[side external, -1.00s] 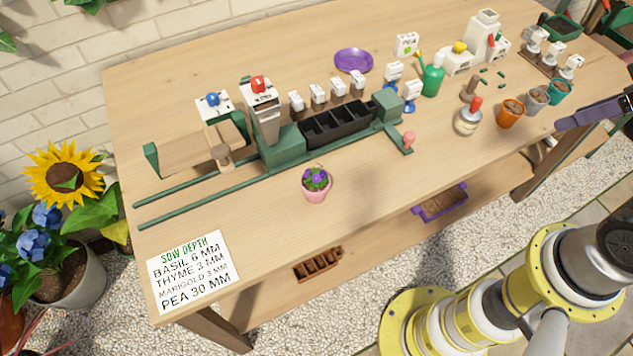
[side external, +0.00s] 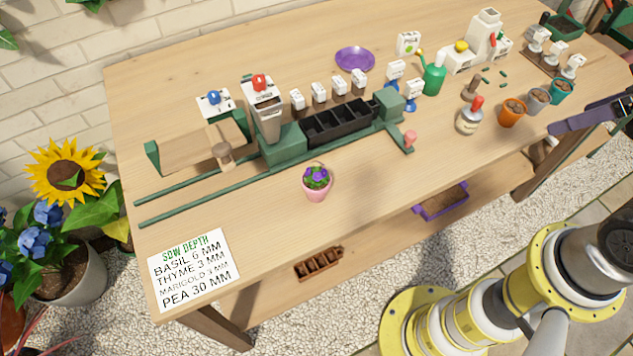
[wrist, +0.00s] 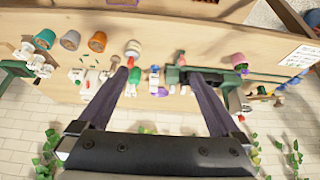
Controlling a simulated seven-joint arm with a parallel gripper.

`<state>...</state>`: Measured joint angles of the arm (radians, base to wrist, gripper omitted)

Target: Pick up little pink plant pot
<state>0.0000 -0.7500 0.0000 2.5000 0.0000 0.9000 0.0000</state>
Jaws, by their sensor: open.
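The little pink plant pot (side external: 315,194) holds purple flowers and stands upright on the wooden bench, in front of the green seeding machine. In the wrist view the pink pot (wrist: 238,60) is at the upper right, outside my right-hand finger. My gripper (wrist: 158,75) is open and empty, its two dark fingers spread wide. In the side view only a dark purplish finger of it shows at the right edge, far to the right of the pot; the rest is out of frame.
The green machine with a black seed tray (side external: 338,124) stands behind the pot. A sow-depth card (side external: 193,270) lies front left. Bench around the pot's front is clear.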

